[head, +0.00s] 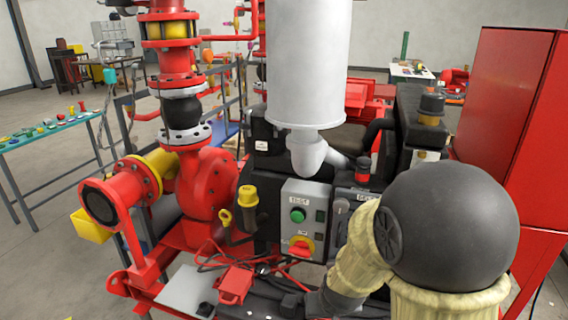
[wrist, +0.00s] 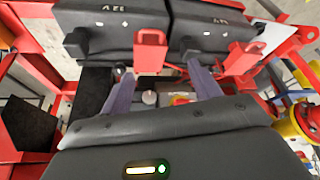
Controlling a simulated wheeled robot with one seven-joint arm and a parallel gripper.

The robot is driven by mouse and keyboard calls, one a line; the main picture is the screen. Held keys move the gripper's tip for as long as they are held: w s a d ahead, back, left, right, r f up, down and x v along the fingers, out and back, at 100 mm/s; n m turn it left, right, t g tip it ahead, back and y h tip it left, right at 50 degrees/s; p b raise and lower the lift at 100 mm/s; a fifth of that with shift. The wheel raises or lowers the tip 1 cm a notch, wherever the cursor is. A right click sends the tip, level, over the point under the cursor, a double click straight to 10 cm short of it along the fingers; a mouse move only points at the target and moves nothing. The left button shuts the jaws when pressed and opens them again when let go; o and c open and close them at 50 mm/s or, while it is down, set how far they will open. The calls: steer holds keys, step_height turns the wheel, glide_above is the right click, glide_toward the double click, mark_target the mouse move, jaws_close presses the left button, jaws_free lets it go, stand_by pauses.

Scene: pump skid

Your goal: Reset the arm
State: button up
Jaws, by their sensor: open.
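My gripper (wrist: 162,88) shows in the wrist view with its two purple-grey fingers apart and nothing between them. The fingers point towards two black boxes (wrist: 110,35) with pale lettering, one beside the other. In the head view my arm, with cream sleeves and a large dark round joint, reaches down at the lower right. My gripper cannot be made out clearly there. A grey control box (head: 303,217) with a green button and a red-yellow knob stands just left of the arm.
A red pump (head: 205,185) with a yellow-ringed pipe stands left of the control box. A white cylinder (head: 308,60) hangs above it. A red cabinet (head: 505,120) stands at the right. A table with small parts (head: 50,128) is at the far left. Open floor lies at the lower left.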

steer(key=s+d+r+g, duration=0.2)
steer(key=s+d+r, duration=0.3)
steer(key=s, duration=0.3)
steer(key=shift+s+d+m+p, duration=0.2)
steer(key=shift+d+m+p, duration=0.05)
steer(key=shift+m+p, duration=0.15)
steer(key=shift+c, duration=0.2)
stand_by(0.4)
